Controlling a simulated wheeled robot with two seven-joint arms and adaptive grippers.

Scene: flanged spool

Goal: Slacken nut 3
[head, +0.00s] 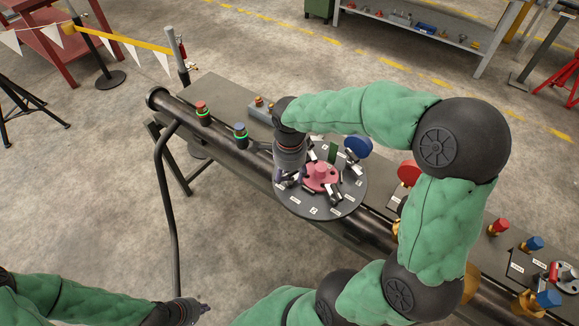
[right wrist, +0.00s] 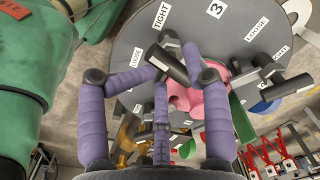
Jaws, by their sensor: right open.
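The grey flange disc (head: 350,200) carries a pink hub (head: 321,178) and several black bar handles around it. In the right wrist view the label 3 (right wrist: 215,9) is at the top of the disc, between a TIGHT label (right wrist: 161,14) and a LOOSE label (right wrist: 257,30). My right gripper (right wrist: 153,78) is open at the disc's left side in the head view, its purple fingers spread. A black bar handle (right wrist: 166,62) shows between the fingers; whether they touch it, I cannot tell. The nut's body is hidden. My left gripper (head: 203,308) is low at the bottom, its opening unclear.
The disc sits on a long dark pipe (head: 260,160) along a bench. A blue round paddle (head: 358,147) rises behind the disc.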

